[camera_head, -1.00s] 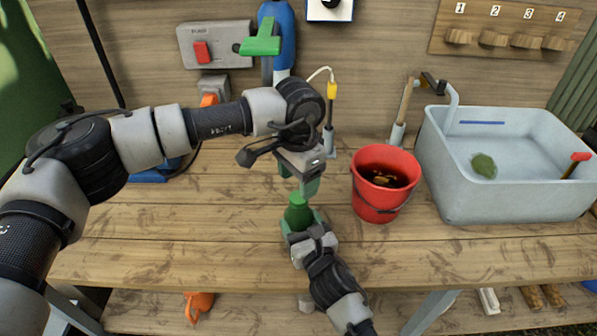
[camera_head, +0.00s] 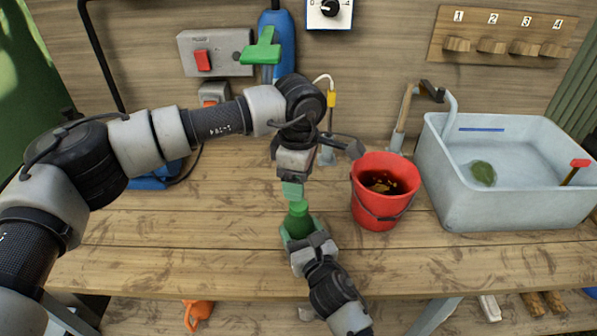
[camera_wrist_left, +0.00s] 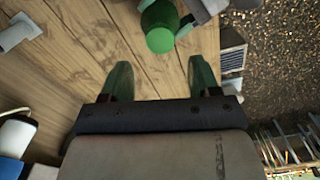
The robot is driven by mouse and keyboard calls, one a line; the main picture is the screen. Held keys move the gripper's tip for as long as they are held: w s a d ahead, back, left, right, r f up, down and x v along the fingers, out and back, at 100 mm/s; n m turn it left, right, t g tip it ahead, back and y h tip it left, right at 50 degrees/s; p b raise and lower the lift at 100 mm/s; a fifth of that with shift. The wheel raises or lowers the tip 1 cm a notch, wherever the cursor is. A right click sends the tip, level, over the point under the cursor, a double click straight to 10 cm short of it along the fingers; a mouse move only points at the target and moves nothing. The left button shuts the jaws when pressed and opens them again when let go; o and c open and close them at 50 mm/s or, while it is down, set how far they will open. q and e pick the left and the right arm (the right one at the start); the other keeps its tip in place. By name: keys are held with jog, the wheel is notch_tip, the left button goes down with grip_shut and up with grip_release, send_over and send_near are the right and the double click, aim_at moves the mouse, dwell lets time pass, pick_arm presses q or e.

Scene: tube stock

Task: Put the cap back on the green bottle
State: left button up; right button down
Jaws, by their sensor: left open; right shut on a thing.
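The green bottle (camera_head: 298,218) stands upright over the front middle of the workbench, held in my right gripper (camera_head: 300,236), which is shut on it. In the left wrist view the bottle (camera_wrist_left: 153,14) ends in a round, closed, brighter green top, the cap (camera_wrist_left: 160,41), which appears to sit on the neck. My left gripper (camera_head: 294,192) points down just above the bottle top in the head view. In the left wrist view its green fingers (camera_wrist_left: 160,70) are apart with nothing between them, and the cap is just beyond the gap. Whether the cap is seated tight cannot be told.
A red bucket (camera_head: 366,202) stands just right of the bottle. A grey sink (camera_head: 500,205) with a green leaf-like thing (camera_head: 484,174) is farther right. A blue bottle-like thing (camera_head: 284,40) is at the back wall. The bench's left front (camera_head: 180,245) is clear.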

aim_at(298, 204)
pick_arm(q)
jog(key=n, duration=0.4)
jog(key=shift+r+n, duration=0.2)
jog(key=shift+n, duration=0.2)
jog(key=n, duration=0.4)
jog(key=shift+r+n, duration=0.15)
jog(key=shift+n, duration=0.15)
jog(key=n, duration=0.7)
jog(key=shift+r, duration=0.25)
jog(key=shift+f, duration=4.05)
